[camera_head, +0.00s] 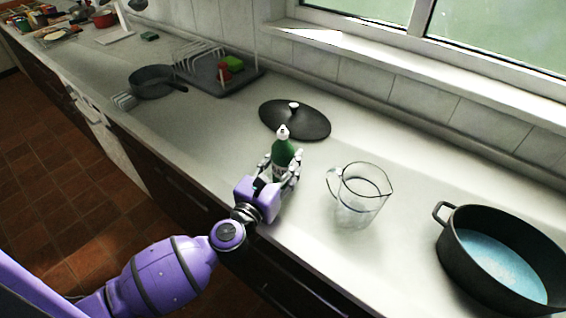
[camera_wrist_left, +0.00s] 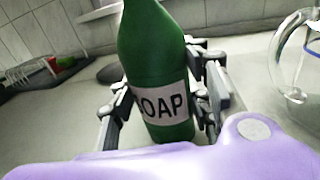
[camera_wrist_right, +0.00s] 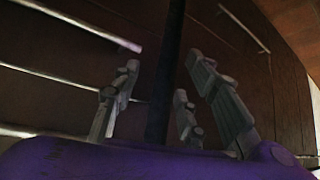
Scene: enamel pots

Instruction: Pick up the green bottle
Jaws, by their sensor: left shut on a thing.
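The green bottle (camera_head: 283,153) has a white cap and stands upright near the front of the counter.
A black lid (camera_head: 310,124) lies just behind the bottle. A glass jug (camera_head: 360,200) stands to its right. A black pot (camera_head: 450,250) with blue liquid is at the far right. A dark pan (camera_head: 150,82) and a dish rack (camera_head: 205,85) are at the back left.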

